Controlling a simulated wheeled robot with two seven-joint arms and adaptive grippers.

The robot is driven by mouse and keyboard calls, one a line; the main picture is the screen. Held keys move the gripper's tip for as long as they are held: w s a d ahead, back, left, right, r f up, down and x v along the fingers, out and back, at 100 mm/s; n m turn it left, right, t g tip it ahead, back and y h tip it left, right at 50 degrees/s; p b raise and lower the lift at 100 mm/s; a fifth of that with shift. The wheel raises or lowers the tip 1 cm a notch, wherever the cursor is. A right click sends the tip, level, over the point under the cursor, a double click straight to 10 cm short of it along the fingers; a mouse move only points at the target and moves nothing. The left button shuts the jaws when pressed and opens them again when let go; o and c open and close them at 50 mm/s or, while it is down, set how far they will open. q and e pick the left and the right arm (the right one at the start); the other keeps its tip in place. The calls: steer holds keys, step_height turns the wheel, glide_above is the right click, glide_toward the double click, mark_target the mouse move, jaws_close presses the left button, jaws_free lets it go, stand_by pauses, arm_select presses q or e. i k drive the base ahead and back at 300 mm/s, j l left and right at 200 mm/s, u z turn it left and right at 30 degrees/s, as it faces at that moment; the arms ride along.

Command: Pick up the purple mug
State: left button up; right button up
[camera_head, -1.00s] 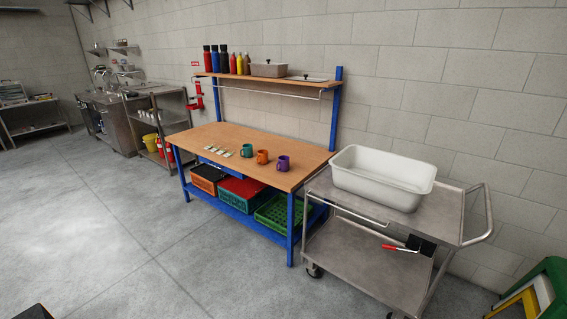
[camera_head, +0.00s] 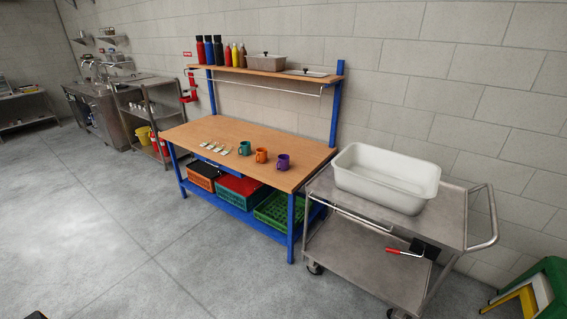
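The purple mug (camera_head: 283,161) stands upright on the wooden top of the blue-framed workbench (camera_head: 215,130), toward its right front. An orange mug (camera_head: 261,155) and a teal mug (camera_head: 244,148) stand in a row to its left. Neither of my grippers shows in this view.
A steel cart (camera_head: 455,215) with a white tub (camera_head: 385,180) stands right of the bench. Crates, including a green one (camera_head: 272,210), fill the lower shelf. Small cards (camera_head: 217,147) lie left of the mugs. A green and yellow stool (camera_head: 540,290) is at lower right. The floor before the bench is clear.

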mark_target(284, 162)
steer(key=i+j+z, duration=0.3)
steer(key=i+j, duration=0.95)
